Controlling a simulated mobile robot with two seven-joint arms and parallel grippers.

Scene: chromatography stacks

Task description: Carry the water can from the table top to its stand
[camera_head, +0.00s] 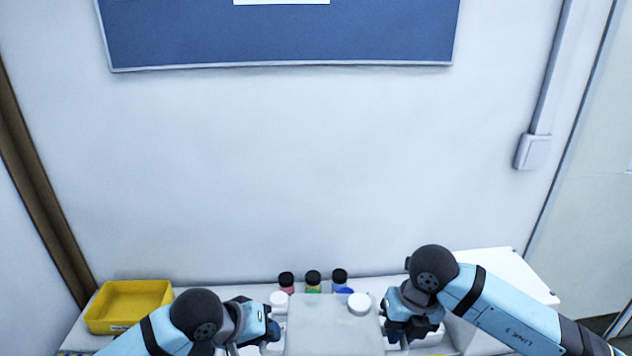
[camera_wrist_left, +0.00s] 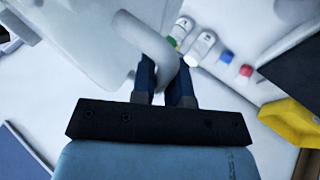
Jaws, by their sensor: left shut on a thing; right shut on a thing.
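The water can (camera_head: 325,325) is a pale white box-shaped container with a round white cap, low in the middle of the head view between my two arms. My left gripper (camera_head: 274,330) is at its left side. In the left wrist view its dark fingers (camera_wrist_left: 167,88) are closed around a curved white handle of the can (camera_wrist_left: 85,45). My right gripper (camera_head: 398,335) is shut at the can's right side; its fingers and the grip are mostly hidden. The can's underside is hidden, so its height above the table is unclear. I cannot identify the stand.
Several small bottles with dark caps (camera_head: 313,282) stand behind the can. A yellow tray (camera_head: 128,306) is at the left on the white table. A clear white surface (camera_head: 490,263) lies at the right. The wall rises directly behind.

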